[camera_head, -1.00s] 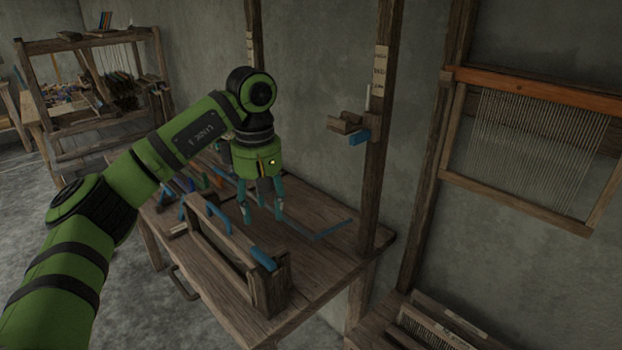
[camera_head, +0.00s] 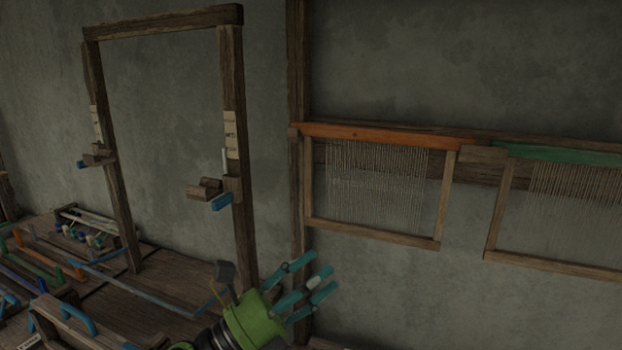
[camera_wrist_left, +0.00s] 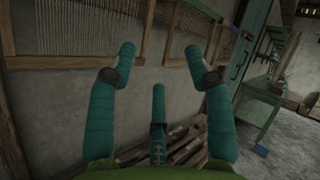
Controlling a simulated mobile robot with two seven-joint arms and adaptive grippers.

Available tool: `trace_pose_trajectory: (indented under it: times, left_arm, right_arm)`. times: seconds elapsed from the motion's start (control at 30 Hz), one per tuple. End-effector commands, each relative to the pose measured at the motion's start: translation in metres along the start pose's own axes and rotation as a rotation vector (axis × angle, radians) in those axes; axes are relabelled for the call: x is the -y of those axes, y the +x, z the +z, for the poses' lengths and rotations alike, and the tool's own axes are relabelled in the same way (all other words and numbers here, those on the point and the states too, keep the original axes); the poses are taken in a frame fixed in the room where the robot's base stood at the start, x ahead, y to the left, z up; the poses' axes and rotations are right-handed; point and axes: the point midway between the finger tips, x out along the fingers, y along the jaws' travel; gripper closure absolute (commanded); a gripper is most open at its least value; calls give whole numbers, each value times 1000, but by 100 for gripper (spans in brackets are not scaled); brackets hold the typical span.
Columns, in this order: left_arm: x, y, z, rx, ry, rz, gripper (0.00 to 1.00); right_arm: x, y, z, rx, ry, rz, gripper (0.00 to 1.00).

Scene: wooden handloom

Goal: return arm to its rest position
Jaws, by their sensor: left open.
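My left gripper (camera_head: 305,287) is green with teal fingers and shows at the bottom middle of the head view, near the wall below the orange-topped heddle frame. Its fingers are spread and nothing is between them. In the left wrist view the same teal fingers (camera_wrist_left: 158,75) stand apart and empty, facing the wall. Most of my left arm is outside the head view. My right gripper is in neither view.
A wooden table (camera_head: 110,300) with blue-handled tools and a rack stands at lower left. A wooden post frame (camera_head: 240,200) rises from it. An orange-topped frame (camera_head: 375,130) and a green-topped frame (camera_head: 560,152) hang on the wall. Wood pieces (camera_wrist_left: 190,145) lie below.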

Motion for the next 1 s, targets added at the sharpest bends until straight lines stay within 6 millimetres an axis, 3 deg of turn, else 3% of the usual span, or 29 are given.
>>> trace_pose_trajectory:
  times: [0.1, 0.2, 0.3, 0.43, 0.5, 0.6, 0.7, 1.0]
  left_arm:
    - [-36, -37, 20, 321, -394, 176, 48]
    - [-75, -88, 20, 580, -712, 343, 48]
    - [-111, -151, -3, 832, -1011, 524, 48]
    - [-134, -232, -57, 1120, -1327, 755, 48]
    - [-135, -271, -89, 1259, -1461, 877, 48]
    - [-126, -314, -130, 1420, -1601, 1024, 48]
    - [-111, -346, -162, 1542, -1695, 1146, 48]
    - [-56, -408, -233, 1824, -1855, 1450, 48]
  right_arm:
    - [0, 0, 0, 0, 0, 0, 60]
    - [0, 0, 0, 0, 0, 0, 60]
    - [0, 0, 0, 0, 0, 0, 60]
    - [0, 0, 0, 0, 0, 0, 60]
    - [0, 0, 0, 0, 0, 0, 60]
    - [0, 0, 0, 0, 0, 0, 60]
    - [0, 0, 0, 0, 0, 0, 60]
    - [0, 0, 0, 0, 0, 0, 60]
